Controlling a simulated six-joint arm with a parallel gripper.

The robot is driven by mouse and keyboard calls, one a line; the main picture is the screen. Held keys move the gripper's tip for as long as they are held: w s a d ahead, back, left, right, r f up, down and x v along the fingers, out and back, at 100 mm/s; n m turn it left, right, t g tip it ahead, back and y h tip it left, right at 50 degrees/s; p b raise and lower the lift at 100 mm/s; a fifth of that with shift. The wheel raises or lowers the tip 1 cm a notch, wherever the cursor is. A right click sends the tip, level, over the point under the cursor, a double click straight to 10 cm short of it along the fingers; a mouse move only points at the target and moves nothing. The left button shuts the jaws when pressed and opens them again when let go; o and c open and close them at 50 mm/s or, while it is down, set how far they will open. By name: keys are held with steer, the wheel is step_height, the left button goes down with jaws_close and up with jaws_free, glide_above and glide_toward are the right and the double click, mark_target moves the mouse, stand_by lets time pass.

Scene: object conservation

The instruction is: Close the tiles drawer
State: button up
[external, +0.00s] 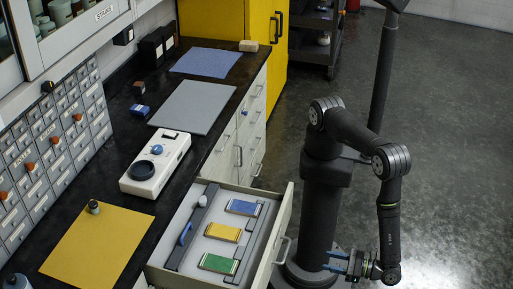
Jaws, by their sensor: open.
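The tiles drawer (291,215) is pulled open from the counter front. Inside it lie a blue tile (244,208), a yellow tile (223,232) and a green tile (218,264) in a row, beside a dark divider strip with a blue-handled tool (185,234). A handle (283,250) shows on its front face. My gripper (335,262) is to the right of the drawer front, low and apart from the handle. It points left with blue fingers, open and empty.
The black counter (118,176) holds a yellow mat (97,245), a small bottle (94,207), a white instrument (156,163), a grey mat (193,107) and a blue mat (206,63). Closed drawers (246,130) lie farther back. A yellow cabinet (262,30) stands behind. The floor at right is clear.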

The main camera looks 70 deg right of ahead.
mark_target(193, 201)
steer(key=shift+d, duration=0.3)
steer(key=c, duration=0.4)
steer(key=w+d, duration=0.1)
steer(key=d, duration=0.3)
steer(key=d+r, duration=0.1)
steer(key=d, duration=0.3)
steer(key=w+d, duration=0.1)
steer(key=d, duration=0.4)
steer(key=shift+w+r, duration=0.25)
steer(key=shift+w, duration=0.1)
jaws_close()
steer(key=w, duration=1.3)
steer(key=shift+w, duration=0.4)
steer(key=shift+w, duration=0.1)
steer(key=w, duration=3.7)
steer(key=shift+w, duration=0.35)
steer(key=shift+w+r, duration=0.1)
steer(key=shift+w, duration=0.2)
